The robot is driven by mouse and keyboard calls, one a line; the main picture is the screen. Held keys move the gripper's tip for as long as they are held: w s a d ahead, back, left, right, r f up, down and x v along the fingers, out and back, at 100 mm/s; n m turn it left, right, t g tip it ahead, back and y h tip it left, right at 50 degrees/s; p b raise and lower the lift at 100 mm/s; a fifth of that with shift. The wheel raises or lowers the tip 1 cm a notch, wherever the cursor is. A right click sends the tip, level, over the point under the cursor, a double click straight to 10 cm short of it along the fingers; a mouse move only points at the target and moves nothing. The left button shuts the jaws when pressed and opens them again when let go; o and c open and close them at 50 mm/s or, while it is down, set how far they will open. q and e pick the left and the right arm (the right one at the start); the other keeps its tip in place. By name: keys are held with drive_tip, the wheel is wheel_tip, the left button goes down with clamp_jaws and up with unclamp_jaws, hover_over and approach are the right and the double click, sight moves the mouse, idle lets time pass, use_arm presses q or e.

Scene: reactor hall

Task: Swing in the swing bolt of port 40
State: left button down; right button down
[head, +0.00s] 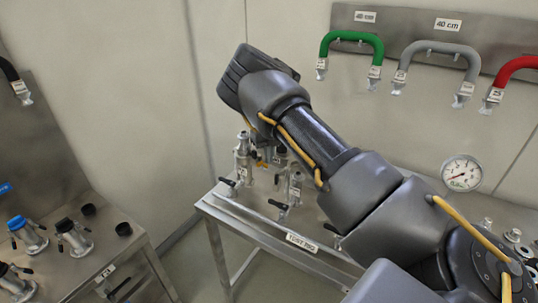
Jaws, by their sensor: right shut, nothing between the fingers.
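The steel bench with the "TEST RIG" sign (301,242) carries several small metal port fittings with black levers. One upright fitting (242,165) stands at the bench's left end, and a lower one (284,207) stands nearer the front edge. Their tags are too small to read, so I cannot tell which is port 40 or how its swing bolt stands. My right arm crosses from the lower right. My right gripper (264,158) points down among the fittings, shut and empty, partly hidden by my forearm. My left gripper is not in view.
A second steel bench (115,255) at the left holds capped fittings. Green (352,36), grey (440,47) and red hoses (515,68) hang on a wall panel. A pressure gauge (461,173) is at the right. Floor shows between the benches.

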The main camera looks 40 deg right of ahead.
drive_tip(key=shift+w+a+f+b, duration=1.15)
drive_tip(key=shift+a+f, duration=0.8)
drive_tip(key=shift+f, duration=0.05)
wheel_tip(320, 180, up, 7)
drive_tip(key=s+p, duration=0.1)
drive_tip(key=p, duration=0.4)
drive_tip(key=shift+d+p, duration=0.3)
drive_tip(key=shift+d, duration=0.1)
